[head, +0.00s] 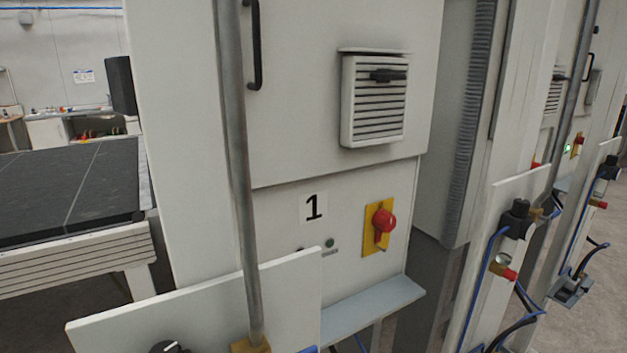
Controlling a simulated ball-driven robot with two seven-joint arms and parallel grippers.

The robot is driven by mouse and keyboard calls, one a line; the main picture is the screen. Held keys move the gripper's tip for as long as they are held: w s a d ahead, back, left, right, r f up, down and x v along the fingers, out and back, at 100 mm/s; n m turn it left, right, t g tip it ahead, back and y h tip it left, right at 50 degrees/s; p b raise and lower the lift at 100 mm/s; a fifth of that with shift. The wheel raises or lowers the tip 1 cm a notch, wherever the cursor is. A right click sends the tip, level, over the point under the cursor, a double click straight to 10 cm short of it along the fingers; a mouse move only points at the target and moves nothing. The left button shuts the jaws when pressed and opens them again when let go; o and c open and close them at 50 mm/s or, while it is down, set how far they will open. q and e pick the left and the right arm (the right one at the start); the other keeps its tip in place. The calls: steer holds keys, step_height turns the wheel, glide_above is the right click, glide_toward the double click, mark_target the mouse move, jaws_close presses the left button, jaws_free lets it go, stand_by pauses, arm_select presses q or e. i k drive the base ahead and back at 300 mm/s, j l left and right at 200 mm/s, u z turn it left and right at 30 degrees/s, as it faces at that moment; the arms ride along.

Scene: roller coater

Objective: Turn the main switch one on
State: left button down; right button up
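The main switch one (384,221) is a red rotary knob on a yellow plate (370,242). It sits on the light grey cabinet front, to the right of a label with a black "1" (313,208). The knob's exact turn position is hard to tell. A small dark round lamp or button (329,243) sits left of the plate and looks unlit. Neither of my grippers is in view.
A vertical metal pipe (238,170) and a white panel (200,305) stand in front of the cabinet at left. A ledge (372,308) juts out below the switch. A vent (375,100) is above. Valves with blue hoses (510,225) stand at right. A dark conveyor table (70,190) is at left.

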mark_target(383, 221)
steer(key=i+l, duration=0.1)
steer(key=l, duration=0.3)
steer(key=l+z, duration=0.1)
steer(key=l, duration=0.35)
steer(key=i+l, duration=0.15)
steer(key=l, duration=0.25)
steer(key=i+l+z, duration=0.1)
steer(key=l, duration=0.3)
